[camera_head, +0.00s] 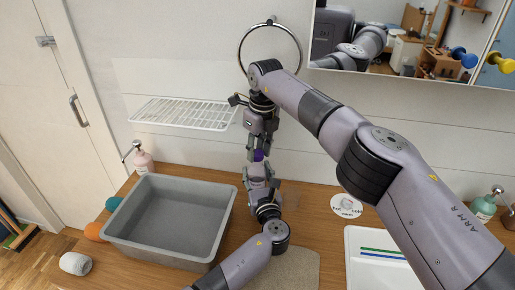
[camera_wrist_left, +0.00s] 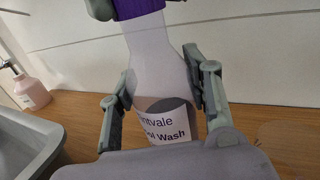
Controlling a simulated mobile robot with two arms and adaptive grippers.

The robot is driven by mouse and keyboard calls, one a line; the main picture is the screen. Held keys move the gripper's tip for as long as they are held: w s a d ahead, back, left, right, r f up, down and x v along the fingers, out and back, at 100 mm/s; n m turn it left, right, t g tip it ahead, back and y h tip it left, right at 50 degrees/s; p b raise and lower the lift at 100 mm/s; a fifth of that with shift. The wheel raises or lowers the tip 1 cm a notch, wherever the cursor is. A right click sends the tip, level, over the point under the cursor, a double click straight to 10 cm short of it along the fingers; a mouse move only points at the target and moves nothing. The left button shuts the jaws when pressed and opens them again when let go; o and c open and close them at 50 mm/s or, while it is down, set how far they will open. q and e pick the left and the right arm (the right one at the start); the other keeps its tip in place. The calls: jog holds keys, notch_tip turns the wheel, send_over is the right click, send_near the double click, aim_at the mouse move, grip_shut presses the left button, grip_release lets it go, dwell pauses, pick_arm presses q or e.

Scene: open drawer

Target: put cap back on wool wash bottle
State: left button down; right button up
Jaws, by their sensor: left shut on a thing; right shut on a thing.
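The wool wash bottle (camera_wrist_left: 155,62) is pale, with a printed label, and stands upright in the left wrist view. My left gripper (camera_wrist_left: 163,92) is shut around its body, one finger on each side. The purple cap (camera_wrist_left: 139,9) is at the bottle's top and meets the neck; I cannot tell how tightly it sits. It shows as a small purple patch in the head view (camera_head: 258,155). My right gripper (camera_head: 258,146) comes down from above and is shut on the cap. My left gripper is directly below it, and both hide most of the bottle in the head view.
A grey basin (camera_head: 165,245) stands left on the wooden counter, with a pink pump bottle (camera_head: 143,160) behind it. A wire rack (camera_head: 182,113) is on the wall. A white tray (camera_head: 368,245) and a green pump bottle (camera_head: 483,208) are at right.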

jog(key=shift+f, duration=0.6)
dwell(0.3)
jog(key=m, duration=0.5)
jog(key=shift+m+h, duration=0.3)
jog(key=shift+m, duration=0.1)
jog(key=m, duration=0.3)
jog(key=shift+a+m+h, duration=0.1)
jog(key=shift+m+h, duration=0.2)
jog(key=m, duration=0.3)
jog(key=shift+m, duration=0.3)
jog(key=o, duration=0.7)
